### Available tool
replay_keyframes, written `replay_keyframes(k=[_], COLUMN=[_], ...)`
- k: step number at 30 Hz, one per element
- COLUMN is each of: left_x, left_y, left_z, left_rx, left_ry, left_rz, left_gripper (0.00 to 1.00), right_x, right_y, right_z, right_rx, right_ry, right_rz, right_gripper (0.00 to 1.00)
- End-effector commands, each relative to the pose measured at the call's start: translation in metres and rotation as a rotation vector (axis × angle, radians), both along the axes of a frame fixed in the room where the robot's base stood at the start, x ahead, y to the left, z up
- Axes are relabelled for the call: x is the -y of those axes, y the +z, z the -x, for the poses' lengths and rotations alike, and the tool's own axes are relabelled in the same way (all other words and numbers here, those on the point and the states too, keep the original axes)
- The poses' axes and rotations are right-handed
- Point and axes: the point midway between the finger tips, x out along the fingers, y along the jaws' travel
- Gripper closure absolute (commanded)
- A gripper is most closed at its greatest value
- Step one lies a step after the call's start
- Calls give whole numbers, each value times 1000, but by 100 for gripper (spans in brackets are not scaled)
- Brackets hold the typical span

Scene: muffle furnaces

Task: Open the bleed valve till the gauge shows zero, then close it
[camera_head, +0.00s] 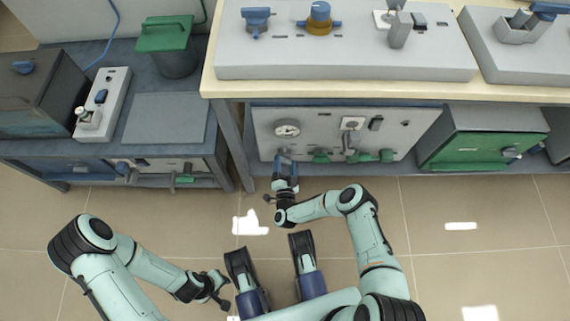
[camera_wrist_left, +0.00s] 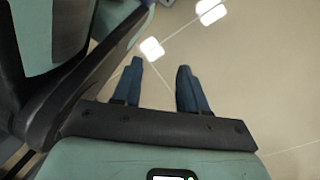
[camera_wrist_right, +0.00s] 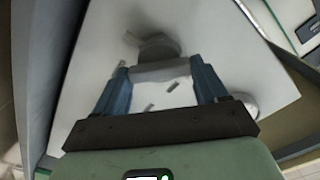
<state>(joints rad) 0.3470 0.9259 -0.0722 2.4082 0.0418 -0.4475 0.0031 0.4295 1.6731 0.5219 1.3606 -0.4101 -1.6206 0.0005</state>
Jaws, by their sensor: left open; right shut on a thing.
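The round gauge (camera_head: 288,129) has a white dial and sits on the left of the grey front panel under the worktop. Its needle is too small to read. My right gripper (camera_head: 285,159) is at the panel just below the gauge. In the right wrist view (camera_wrist_right: 160,77) its blue fingers are shut on a grey handle (camera_wrist_right: 160,71), which I take for the bleed valve. In the head view the gripper hides this handle, so its turn cannot be told. My left gripper (camera_head: 219,287) is open and empty above the floor; it also shows in the left wrist view (camera_wrist_left: 160,68).
A green-fronted box (camera_head: 478,152) stands to the right. A lower bench (camera_head: 165,118) stands left. The floor in front is free.

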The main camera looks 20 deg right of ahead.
Motion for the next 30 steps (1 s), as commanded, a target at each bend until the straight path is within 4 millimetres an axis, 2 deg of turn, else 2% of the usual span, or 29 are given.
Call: replay_keyframes(k=[18,30], left_x=[-2,-3], left_y=[-7,-11], left_z=[14,23], left_rx=[-47,-75], left_ry=[6,9], left_rz=[3,5], left_gripper=[57,57], right_x=[2,2], right_y=[-1,-1], right_z=[-1,-1], right_rx=[161,223], right_ry=[-1,-1], right_rz=[-546,-759], right_gripper=[58,58])
